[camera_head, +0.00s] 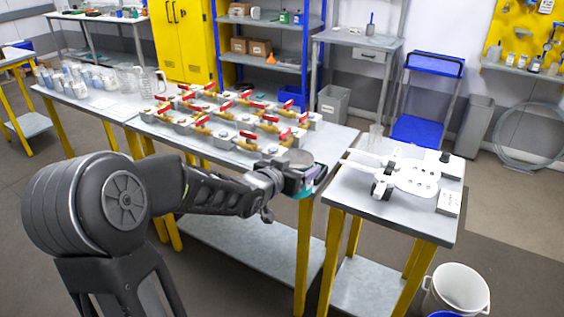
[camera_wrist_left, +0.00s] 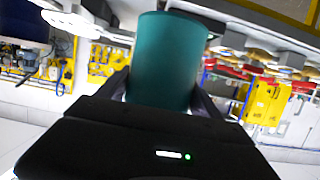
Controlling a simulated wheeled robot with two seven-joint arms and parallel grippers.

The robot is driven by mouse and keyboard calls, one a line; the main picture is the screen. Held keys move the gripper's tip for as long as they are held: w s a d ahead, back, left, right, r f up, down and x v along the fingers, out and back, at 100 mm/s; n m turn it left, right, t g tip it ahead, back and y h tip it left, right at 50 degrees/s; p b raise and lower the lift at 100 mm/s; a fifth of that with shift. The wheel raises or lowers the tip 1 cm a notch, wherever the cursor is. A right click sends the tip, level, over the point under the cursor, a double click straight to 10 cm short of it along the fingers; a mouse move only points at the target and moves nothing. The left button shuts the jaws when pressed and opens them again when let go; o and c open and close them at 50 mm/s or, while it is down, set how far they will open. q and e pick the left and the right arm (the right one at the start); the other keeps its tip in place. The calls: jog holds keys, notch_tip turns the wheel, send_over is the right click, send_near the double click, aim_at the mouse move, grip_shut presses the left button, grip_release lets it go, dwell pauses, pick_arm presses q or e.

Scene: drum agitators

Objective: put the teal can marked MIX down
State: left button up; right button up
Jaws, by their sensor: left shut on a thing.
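The teal can (camera_wrist_left: 165,62) fills the middle of the left wrist view, between the two fingers of my left gripper (camera_wrist_left: 165,100). No marking is readable on the side that shows. In the head view my left gripper (camera_head: 303,180) is shut on the can, of which a small teal part (camera_head: 320,178) shows at the right end of the long table (camera_head: 325,157). I cannot tell whether the can touches the table. My right gripper is in neither view.
Several valves with red handles (camera_head: 225,115) stand on the long table. A smaller table (camera_head: 350,205) to the right bears white perforated parts (camera_head: 415,178) and a clear glass (camera_head: 375,138). Glass jugs (camera_head: 150,82) stand at the far left. A white bucket (camera_head: 458,290) is on the floor.

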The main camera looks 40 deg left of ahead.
pick_arm(q)
jog(key=w+d+f, duration=0.1)
jog(key=d+f, duration=0.3)
jog(key=d, duration=0.6)
jog(key=d+f+m+h, duration=0.1)
jog(key=d+f, duration=0.4)
jog(key=d, duration=0.5)
jog(key=shift+w+d+f+h, duration=0.3)
jog(key=shift+w+d, duration=0.05)
jog(key=shift+w, duration=0.05)
